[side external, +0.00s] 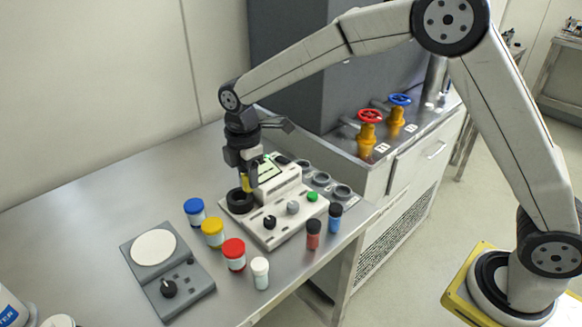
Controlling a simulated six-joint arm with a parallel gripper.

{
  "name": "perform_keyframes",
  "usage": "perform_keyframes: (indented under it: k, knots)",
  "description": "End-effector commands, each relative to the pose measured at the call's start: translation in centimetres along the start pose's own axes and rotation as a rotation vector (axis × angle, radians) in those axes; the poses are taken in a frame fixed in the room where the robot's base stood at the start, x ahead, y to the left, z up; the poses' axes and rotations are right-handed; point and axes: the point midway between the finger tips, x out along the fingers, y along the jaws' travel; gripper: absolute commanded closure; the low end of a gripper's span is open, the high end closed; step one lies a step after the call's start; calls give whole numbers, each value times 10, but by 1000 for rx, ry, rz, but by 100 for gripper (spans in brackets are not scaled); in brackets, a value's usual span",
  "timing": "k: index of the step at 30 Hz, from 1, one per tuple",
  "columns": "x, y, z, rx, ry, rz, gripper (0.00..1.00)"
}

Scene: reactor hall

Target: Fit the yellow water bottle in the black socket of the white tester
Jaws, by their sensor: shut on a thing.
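My gripper (247,182) points down over the left part of the white tester (268,230). It is shut on the yellow water bottle (246,185), of which only a small yellow patch shows between the fingers. The bottle is right above or at the mouth of the black socket (239,204), a thick dark ring on the tester. The fingers and the socket rim hide its lower end, so I cannot tell whether it is inside.
Jars with blue (194,207), yellow (213,226) and red lids (233,248) and a white vial (260,273) stand in front of the tester. A grey scale (190,290) lies front left. Red (313,236) and blue vials (335,218) stand at right. The table's back left is clear.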

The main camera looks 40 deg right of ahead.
Motion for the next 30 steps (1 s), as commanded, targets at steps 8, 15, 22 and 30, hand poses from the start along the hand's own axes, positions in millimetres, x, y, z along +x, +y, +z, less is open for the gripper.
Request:
perform_keyframes:
  k: [8, 15, 22, 30]
  knots:
    - [21, 46, 5, -38, 0, 0, 100]
    - [31, 64, 8, -57, 0, 1, 100]
    - [32, 66, 9, -61, 0, 1, 100]
    - [36, 66, 9, -61, 0, 0, 100]
